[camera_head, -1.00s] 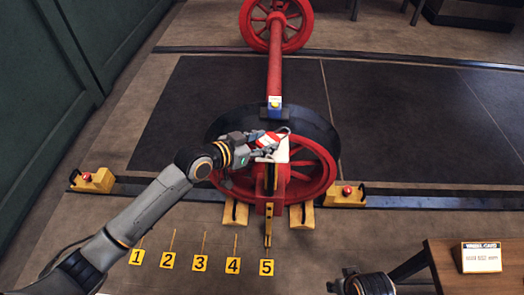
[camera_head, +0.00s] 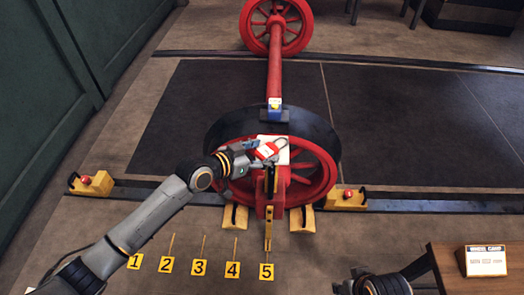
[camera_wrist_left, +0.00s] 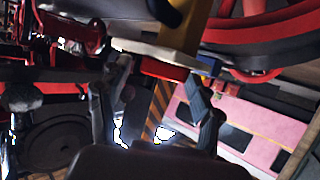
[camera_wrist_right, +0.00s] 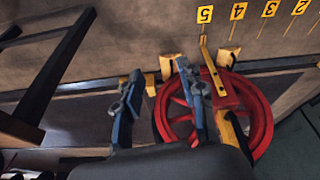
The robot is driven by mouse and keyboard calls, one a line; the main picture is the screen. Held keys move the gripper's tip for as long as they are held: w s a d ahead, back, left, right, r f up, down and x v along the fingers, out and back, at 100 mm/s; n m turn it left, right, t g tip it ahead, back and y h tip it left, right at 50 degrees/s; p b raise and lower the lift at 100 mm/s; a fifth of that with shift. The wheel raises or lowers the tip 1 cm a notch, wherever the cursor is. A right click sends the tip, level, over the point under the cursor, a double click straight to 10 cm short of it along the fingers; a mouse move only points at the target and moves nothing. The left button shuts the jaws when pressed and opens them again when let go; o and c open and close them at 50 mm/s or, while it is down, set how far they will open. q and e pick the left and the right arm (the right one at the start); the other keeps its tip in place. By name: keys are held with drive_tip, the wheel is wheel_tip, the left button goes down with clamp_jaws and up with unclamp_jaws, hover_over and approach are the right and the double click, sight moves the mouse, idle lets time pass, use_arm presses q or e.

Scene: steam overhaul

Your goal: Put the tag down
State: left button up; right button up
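The tag (camera_head: 266,151) is a red and white padlock-like piece with a thin loop at its right. It lies on a small white plate (camera_head: 283,156) above the red wheel's near rim. My left gripper (camera_head: 248,152) is just left of the tag. In the left wrist view, which looks upside down, the red tag (camera_wrist_left: 163,69) rests against the pale plate (camera_wrist_left: 150,50), between and beyond the spread left fingers (camera_wrist_left: 155,78). My right gripper (camera_wrist_right: 160,75) is open and empty in its own wrist view; in the head view only its wrist shows at the bottom.
A red wheelset (camera_head: 275,70) stands on rails, its near wheel between yellow chocks (camera_head: 235,218). Yellow blocks with red buttons (camera_head: 92,184) sit on the near rail. Numbered yellow plates (camera_head: 199,267) line the floor. A table (camera_head: 445,270) with a card (camera_head: 486,261) is at right.

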use_arm(q)
drive_tip(key=shift+r, duration=0.15)
drive_tip(key=shift+s+a+r, duration=0.1)
drive_tip(key=shift+s+a, duration=0.1)
drive_tip(key=shift+a, duration=0.05)
drive_tip(key=p+v, duration=0.2)
drive_tip(key=v, duration=0.9)
drive_tip(key=s+a+f+n+g+y, duration=0.1)
drive_tip(key=s+a+f+n+y, duration=0.15)
drive_tip(key=s+f, duration=0.45)
drive_tip(key=s+a+f+n+g+y, duration=0.1)
drive_tip(key=s+f+n+g+y, duration=0.15)
drive_tip(key=f, duration=0.75)
drive_tip(key=s+a+f+n+g+y, duration=0.1)
drive_tip(key=s+a+f+y, duration=0.1)
drive_tip(key=s, duration=0.5)
drive_tip(key=s+a+f+n+g+y, duration=0.1)
drive_tip(key=s+a+f+g+y, duration=0.1)
drive_tip(key=s+a+f, duration=0.2)
wheel_tip(320, 180, down, 4)
drive_tip(key=s, duration=0.3)
drive_tip(key=shift+r, duration=0.25)
use_arm(e)
wheel_tip(320, 180, down, 8)
drive_tip(key=shift+s, duration=0.1)
